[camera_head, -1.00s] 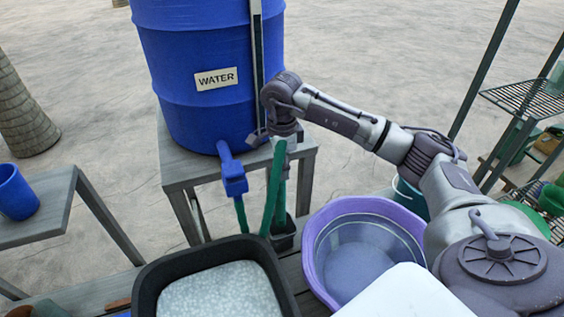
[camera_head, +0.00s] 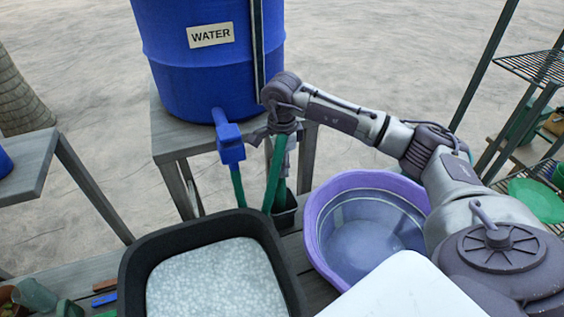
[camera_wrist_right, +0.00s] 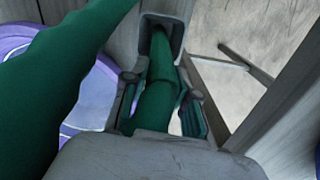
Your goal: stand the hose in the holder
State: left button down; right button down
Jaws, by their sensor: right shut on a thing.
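The green hose (camera_head: 274,179) hangs from the blue tap (camera_head: 230,150) of the water barrel, and a strand drops below the tap. My right gripper (camera_head: 283,140) is shut on the hose above the holder. The holder (camera_head: 287,219) is a dark square cup at the table edge. In the right wrist view, the hose (camera_wrist_right: 158,100) runs between the fingers of my right gripper (camera_wrist_right: 163,104), and its far end overlaps the opening of the holder (camera_wrist_right: 176,30). How deep it sits inside, I cannot tell. My left gripper is not in view.
A black tray (camera_head: 137,262) of pale material stands in front of the holder. A purple tub (camera_head: 318,220) is to its right. The blue barrel (camera_head: 190,90) stands on a grey wooden stand (camera_head: 168,143) behind. A wire shelf (camera_head: 540,66) is at far right.

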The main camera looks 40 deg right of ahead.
grip_release()
dwell(0.7)
jog(key=shift+r, duration=0.1)
jog(key=shift+r+p, duration=3.35)
jog(key=shift+r, duration=2.1)
